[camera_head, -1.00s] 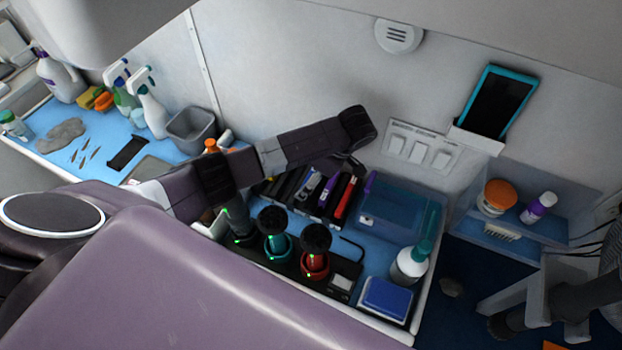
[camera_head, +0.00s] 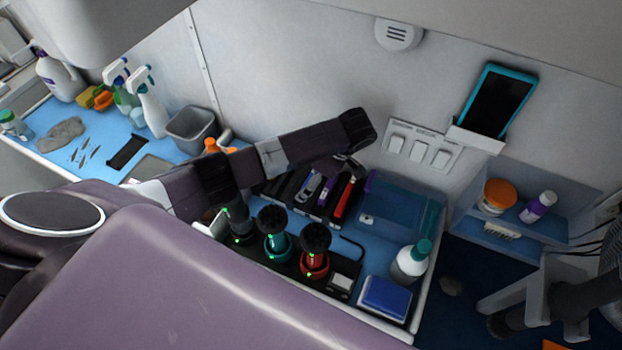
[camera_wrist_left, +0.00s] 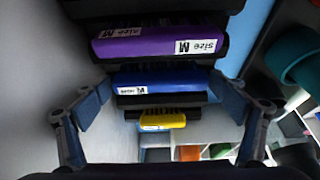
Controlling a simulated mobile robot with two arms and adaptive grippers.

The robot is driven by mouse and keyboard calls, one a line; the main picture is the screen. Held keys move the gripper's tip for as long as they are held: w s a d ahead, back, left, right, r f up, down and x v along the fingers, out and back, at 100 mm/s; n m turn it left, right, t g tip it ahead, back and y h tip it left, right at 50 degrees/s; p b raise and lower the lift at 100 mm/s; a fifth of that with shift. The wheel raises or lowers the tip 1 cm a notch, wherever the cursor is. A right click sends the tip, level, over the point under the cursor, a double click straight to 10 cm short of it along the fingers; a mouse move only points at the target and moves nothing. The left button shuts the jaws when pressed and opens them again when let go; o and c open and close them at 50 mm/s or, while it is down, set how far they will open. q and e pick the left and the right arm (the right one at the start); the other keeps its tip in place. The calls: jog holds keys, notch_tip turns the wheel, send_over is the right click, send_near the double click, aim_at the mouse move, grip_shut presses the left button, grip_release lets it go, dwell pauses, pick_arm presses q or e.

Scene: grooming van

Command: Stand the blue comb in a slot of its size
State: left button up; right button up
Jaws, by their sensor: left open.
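The blue comb (camera_wrist_left: 160,80) lies between the spread fingers of my left gripper (camera_wrist_left: 160,103) in the left wrist view, farther off than the fingertips. In the head view my left gripper (camera_head: 348,162) is over the back of the comb rack (camera_head: 290,188), open and empty. I cannot pick out the blue comb surely there. My right gripper is not in view.
The wall is close behind.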

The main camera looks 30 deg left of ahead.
pick_arm(q)
jog(key=b+v, duration=0.1)
jog(key=v, duration=0.4)
jog(key=shift+w+d+r, duration=0.1)
jog(key=shift+d+r, duration=0.05)
jog(key=shift+d, duration=0.05)
jog(key=p+v, duration=0.3)
jog(key=v, duration=0.3)
jog(key=shift+p, duration=0.35)
